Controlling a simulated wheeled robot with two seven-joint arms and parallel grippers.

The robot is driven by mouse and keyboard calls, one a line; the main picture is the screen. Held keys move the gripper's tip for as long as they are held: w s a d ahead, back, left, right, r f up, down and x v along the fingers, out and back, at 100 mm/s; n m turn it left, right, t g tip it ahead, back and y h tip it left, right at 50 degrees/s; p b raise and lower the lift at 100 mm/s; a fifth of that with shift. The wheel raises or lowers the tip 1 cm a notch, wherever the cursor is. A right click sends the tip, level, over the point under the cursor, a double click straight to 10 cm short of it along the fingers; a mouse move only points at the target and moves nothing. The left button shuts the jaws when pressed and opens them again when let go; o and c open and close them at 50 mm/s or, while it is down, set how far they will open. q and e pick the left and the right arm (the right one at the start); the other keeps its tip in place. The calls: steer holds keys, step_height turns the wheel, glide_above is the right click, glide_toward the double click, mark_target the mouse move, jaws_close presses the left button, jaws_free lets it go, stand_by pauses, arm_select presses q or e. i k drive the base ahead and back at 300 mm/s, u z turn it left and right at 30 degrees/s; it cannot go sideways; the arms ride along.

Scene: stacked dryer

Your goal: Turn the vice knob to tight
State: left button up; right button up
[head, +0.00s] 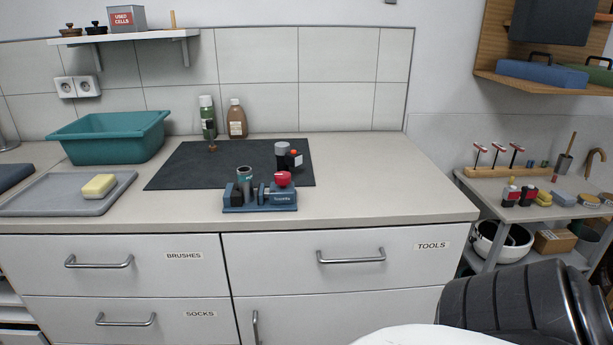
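A small blue vice (260,208) stands near the front edge of the counter, in the middle of the head view. A red knob (283,178) sits on top of its right end. A grey cylinder (245,180) stands upright at its left part; I cannot tell whether the jaws touch it. Any mark showing the knob's setting is too small to read. Neither of my grippers is in view. A dark, ribbed part of my own body shows at the lower right, well apart from the vice.
A dark mat (205,165) lies behind the vice, with a grey and black device (285,157) on it. A teal basin (110,138) and a grey tray (50,200) with yellow soap (98,186) stand left. The counter right of the vice (375,185) is clear.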

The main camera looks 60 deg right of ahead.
mark_target(282, 178)
steer(key=u, duration=0.55)
steer(key=k, duration=0.2)
steer(key=z, duration=1.4)
